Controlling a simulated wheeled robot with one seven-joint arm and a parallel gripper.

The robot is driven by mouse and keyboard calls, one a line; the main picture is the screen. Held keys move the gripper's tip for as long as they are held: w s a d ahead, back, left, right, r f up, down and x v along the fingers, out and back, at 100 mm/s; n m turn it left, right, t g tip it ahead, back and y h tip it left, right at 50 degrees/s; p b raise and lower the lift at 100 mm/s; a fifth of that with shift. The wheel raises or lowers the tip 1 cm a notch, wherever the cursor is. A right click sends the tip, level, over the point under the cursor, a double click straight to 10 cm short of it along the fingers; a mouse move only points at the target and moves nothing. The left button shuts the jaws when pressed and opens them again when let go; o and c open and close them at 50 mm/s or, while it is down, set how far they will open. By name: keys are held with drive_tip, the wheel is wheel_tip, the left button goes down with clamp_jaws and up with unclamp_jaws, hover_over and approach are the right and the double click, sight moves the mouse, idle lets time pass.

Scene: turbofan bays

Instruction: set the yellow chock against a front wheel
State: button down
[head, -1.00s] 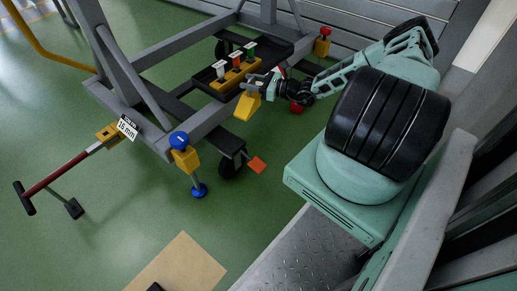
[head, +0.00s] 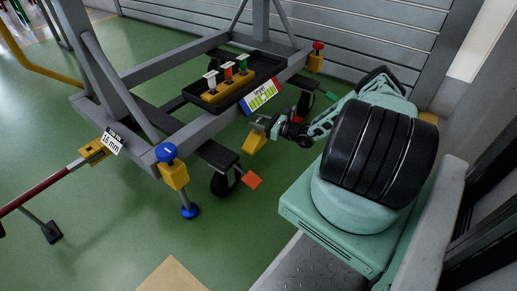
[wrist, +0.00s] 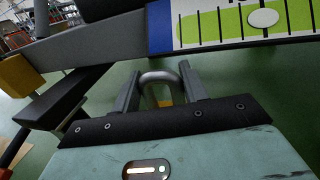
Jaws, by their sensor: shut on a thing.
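The yellow chock (head: 254,144) hangs from my gripper (head: 266,125), just outside the stand's grey front beam and above the green floor. In the wrist view my gripper (wrist: 160,88) is shut on the chock's grey looped handle; only a small yellow part of the chock (wrist: 165,103) shows below it. One dark caster wheel (head: 224,182) with an orange pedal is under the near corner, left of the chock and apart from it. Another wheel (head: 304,104) with a green pedal is under the far corner, right of my gripper.
The grey stand carries a black tray (head: 262,84) with T-handled pins and a level card (head: 262,95). A blue-knobbed jack (head: 173,170) stands at the near corner; a red-knobbed one (head: 316,58) is beyond. A red tow bar (head: 40,190) extends left.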

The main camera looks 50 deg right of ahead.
sight(259, 142)
wheel_tip(259, 142, down, 11)
drive_tip(key=b, duration=0.6)
drive_tip(key=shift+f, duration=0.15)
drive_tip(key=shift+f, duration=0.2)
drive_tip(key=c, duration=0.8)
unclamp_jaws()
drive_tip(key=shift+o, duration=0.2)
drive_tip(key=shift+r, duration=0.1)
